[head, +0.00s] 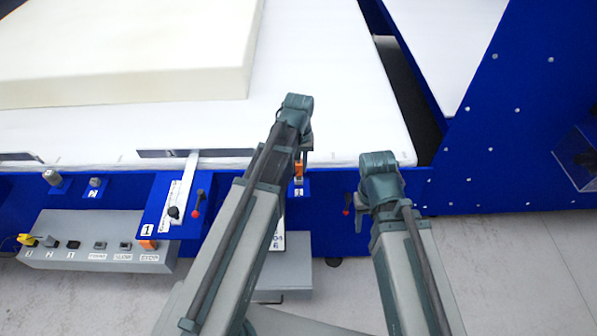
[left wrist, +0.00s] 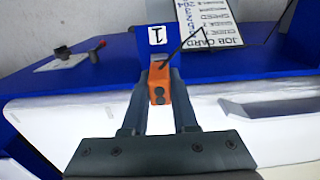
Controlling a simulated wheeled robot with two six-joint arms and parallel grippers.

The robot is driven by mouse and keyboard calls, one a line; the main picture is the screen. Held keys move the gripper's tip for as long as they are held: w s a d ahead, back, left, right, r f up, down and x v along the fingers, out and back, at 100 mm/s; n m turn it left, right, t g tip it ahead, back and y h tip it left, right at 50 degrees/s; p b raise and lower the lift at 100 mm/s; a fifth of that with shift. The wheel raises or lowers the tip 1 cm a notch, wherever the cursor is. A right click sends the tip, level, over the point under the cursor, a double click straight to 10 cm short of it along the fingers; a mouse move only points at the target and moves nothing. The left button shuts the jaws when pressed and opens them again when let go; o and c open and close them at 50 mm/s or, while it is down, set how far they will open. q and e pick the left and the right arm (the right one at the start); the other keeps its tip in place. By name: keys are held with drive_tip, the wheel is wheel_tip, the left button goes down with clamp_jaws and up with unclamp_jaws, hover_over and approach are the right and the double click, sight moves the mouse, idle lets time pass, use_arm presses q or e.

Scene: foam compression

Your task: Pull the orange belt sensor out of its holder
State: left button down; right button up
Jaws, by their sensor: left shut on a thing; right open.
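The orange belt sensor (left wrist: 158,85) is between the two fingers of my left gripper (left wrist: 159,100) in the left wrist view. The fingers are shut on its sides. A dark cable runs from it towards the upper right. The blue numbered holder plate (left wrist: 154,42) lies right behind it; I cannot tell how deep the sensor sits in it. In the head view the sensor (head: 299,171) shows beside my left arm, at the bed's front edge, above a small number label. My right gripper (head: 380,170) is to the right, empty and open, its fingers mostly hidden.
A white bed (head: 350,110) carries a cream foam block (head: 130,60). Another red knob (head: 347,197) stands near my right gripper. A job card (left wrist: 210,25) hangs behind the holder.

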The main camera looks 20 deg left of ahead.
use_arm(q)
drive_tip(key=shift+r+p, duration=1.4)
drive_tip(key=shift+r, duration=0.15)
